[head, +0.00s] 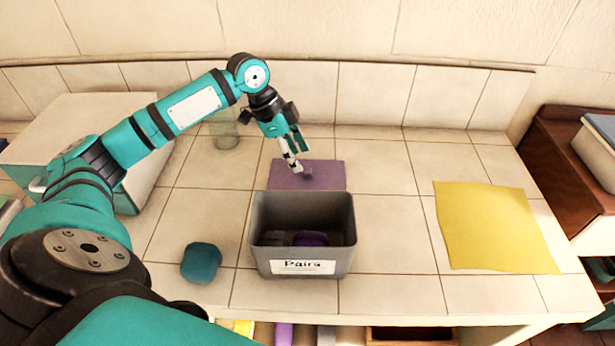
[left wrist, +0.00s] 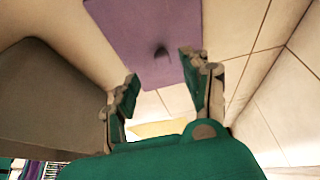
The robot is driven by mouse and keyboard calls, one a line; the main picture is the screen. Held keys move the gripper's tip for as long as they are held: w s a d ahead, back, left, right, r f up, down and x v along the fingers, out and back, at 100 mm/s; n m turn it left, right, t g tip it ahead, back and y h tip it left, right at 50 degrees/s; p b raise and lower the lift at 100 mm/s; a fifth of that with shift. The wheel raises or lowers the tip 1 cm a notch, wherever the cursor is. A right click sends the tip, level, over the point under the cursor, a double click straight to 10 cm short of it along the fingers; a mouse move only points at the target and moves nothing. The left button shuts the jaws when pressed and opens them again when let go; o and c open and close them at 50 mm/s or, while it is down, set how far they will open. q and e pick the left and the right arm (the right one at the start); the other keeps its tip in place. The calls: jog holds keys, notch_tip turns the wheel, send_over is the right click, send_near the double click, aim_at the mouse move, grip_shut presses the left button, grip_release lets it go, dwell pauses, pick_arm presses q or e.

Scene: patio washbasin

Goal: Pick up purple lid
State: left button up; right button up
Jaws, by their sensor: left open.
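The purple lid (head: 325,175) is a flat rectangle lying on the tiled counter just behind the grey bin. A small dark knob-like spot shows near its middle, and also on the lid in the left wrist view (left wrist: 140,28). My left gripper (head: 293,168) is open and empty, pointing down over the left half of the lid and partly hiding it. In the left wrist view its two fingers (left wrist: 160,98) are spread apart, with the dark spot beyond and between their tips. I cannot tell the exact gap between fingertips and lid. My right gripper is not in view.
The open grey bin (head: 304,232), labelled "Pairs", holds dark and purple items. A teal rounded object (head: 201,262) lies left of it. A yellow cloth (head: 492,225) lies at right. A glass (head: 226,130) stands near the back wall. The counter between bin and cloth is clear.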

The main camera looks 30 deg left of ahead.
aim_at(307, 170)
pick_arm(q)
jog(key=p+x, duration=0.1)
jog(key=x, duration=0.4)
jog(key=shift+w+f, duration=0.1)
jog(key=shift+w, duration=0.15)
grip_shut()
